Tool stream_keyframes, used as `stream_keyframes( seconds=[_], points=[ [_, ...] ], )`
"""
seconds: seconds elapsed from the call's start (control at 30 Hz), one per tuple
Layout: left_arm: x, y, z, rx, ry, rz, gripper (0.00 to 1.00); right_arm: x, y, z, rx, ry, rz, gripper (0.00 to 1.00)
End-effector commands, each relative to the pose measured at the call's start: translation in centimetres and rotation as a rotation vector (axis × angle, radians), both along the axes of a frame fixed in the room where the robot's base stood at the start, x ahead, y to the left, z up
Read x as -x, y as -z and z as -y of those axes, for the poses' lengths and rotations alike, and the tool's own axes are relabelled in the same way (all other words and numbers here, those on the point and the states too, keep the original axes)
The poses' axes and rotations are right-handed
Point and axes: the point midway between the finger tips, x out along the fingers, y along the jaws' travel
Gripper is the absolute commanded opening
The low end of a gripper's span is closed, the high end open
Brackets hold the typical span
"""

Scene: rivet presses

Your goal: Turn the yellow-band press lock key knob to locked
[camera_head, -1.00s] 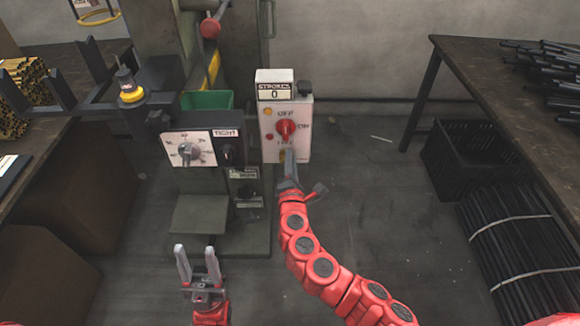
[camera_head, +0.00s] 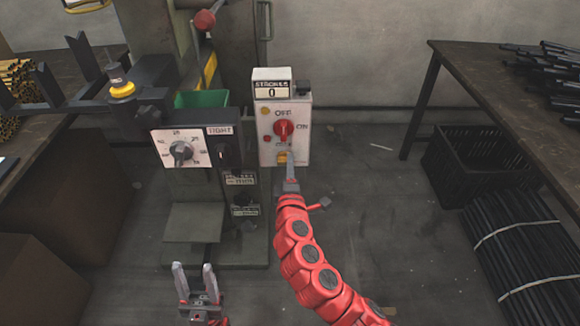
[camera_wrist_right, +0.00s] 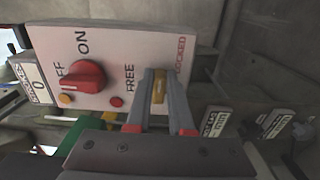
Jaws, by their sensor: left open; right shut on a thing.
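The press control box (camera_head: 301,122) is white, with a stroke counter reading 0 and a red switch knob (camera_head: 284,130) marked OFF and ON. The brass-yellow lock key knob (camera_wrist_right: 158,88) sits low on its face, near the words FREE and LOCKED in the right wrist view. My right gripper (camera_wrist_right: 159,82) is shut on this key knob, with one grey finger on each side. In the head view my right gripper (camera_head: 288,168) reaches the box's lower part and partly hides the knob. My left gripper (camera_head: 195,278) is open and empty, low in front of the press.
Left of the box is a dial panel (camera_head: 190,146) marked TIGHT. A dark arm with a yellow ring (camera_head: 122,89) projects beside it. A green bin (camera_head: 202,99) stands behind. A table (camera_head: 470,75) with black rods and a black crate (camera_head: 465,150) are at right.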

Motion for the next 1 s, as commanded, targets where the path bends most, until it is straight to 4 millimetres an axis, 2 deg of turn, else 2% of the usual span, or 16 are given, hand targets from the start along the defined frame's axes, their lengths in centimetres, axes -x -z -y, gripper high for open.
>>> stream_keyframes(
  seconds=[0.3,0.33,0.47,0.8,0.93,1.0],
  points=[
    [0.0,0.0,0.0,0.0,0.0,0.0,0.5,0.0,0.0,0.0,-0.002,0.0,-0.001,0.0],
    [0.0,0.0,0.0,0.0,0.0,0.0,0.5,0.0,0.0,0.0,-0.002,0.0,-0.001,0.25],
    [0.0,0.0,0.0,0.0,0.0,0.0,0.5,0.0,0.0,0.0,-0.002,0.0,-0.001,0.49],
    [0.0,-0.1,0.0,0.0,0.0,0.0,0.5,0.2,0.0,0.0,-0.001,-0.001,-0.001,0.5],
    [0.0,-0.3,0.0,0.0,0.0,0.0,0.5,1.4,0.0,-0.1,0.001,-0.003,-0.002,0.5],
    [0.0,-0.5,0.0,0.0,0.0,0.0,0.5,2.7,0.0,-0.1,0.0,-0.005,-0.001,0.5]
  ],
)
